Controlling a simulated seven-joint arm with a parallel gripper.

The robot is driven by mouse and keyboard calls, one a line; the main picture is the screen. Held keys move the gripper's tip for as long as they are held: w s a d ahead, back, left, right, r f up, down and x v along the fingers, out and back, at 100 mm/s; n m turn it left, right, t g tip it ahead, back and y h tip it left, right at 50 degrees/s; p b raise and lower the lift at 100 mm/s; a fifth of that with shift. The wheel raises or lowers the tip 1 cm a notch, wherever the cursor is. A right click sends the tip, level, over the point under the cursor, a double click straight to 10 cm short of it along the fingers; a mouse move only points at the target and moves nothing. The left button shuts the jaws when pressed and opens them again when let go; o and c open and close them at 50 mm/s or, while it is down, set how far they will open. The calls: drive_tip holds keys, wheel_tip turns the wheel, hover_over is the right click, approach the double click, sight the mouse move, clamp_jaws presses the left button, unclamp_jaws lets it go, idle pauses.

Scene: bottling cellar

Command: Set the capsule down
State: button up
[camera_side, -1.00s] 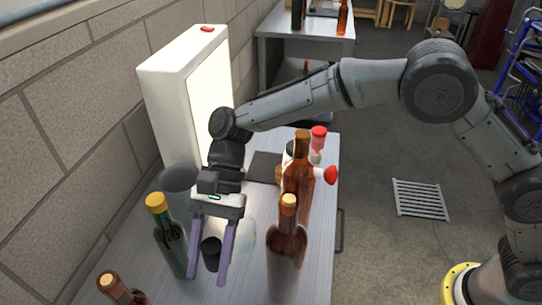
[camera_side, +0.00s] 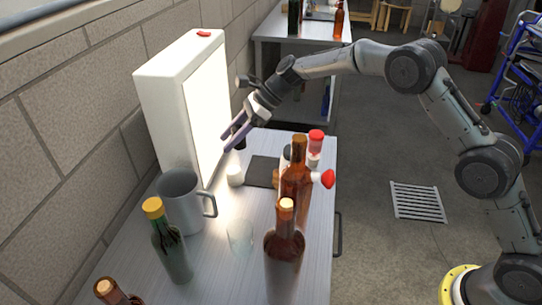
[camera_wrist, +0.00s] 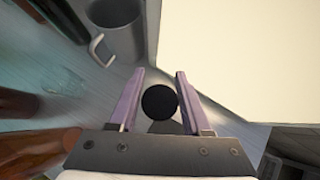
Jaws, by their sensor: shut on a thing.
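The black capsule (camera_side: 240,137) is between the purple fingers of my gripper (camera_side: 227,138) in the side view. It is held above the table, in front of the bright panel. In the wrist view the capsule (camera_wrist: 159,102) shows as a dark round end between the two fingers of my gripper (camera_wrist: 160,75). My gripper is shut on it, though the contact with each finger is hard to see. Part of the capsule is hidden by the fingers in the side view.
A lit white panel box (camera_side: 180,100) stands at the left by the wall. A small pale cylinder (camera_side: 235,175) stands below my gripper, next to a dark mat (camera_side: 263,172). A grey mug (camera_side: 180,205), a clear glass (camera_side: 240,236) and several bottles (camera_side: 285,255) stand nearer on the table (camera_side: 215,270).

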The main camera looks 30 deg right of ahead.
drive_tip(key=w+d+m+t+h, duration=0.2)
drive_tip(key=w+d+m+t, duration=0.45)
drive_tip(key=d, duration=0.85)
drive_tip(key=f+g, duration=0.1)
drive_tip(key=f, duration=0.2)
drive_tip(key=w+f+g, duration=0.1)
drive_tip(key=f, duration=0.2)
drive_tip(key=w+f+n+g, duration=0.1)
drive_tip(key=f, duration=0.3)
drive_tip(key=shift+d+f, duration=0.1)
drive_tip(key=shift+d, duration=0.1)
drive_tip(key=shift+f, duration=2.1)
drive_tip(key=shift+f, duration=0.4)
drive_tip(key=o, duration=0.7)
drive_tip(key=shift+r, duration=0.15)
drive_tip(key=shift+r, duration=0.3)
drive_tip(key=v, duration=1.2)
drive_tip(key=shift+a, duration=0.1)
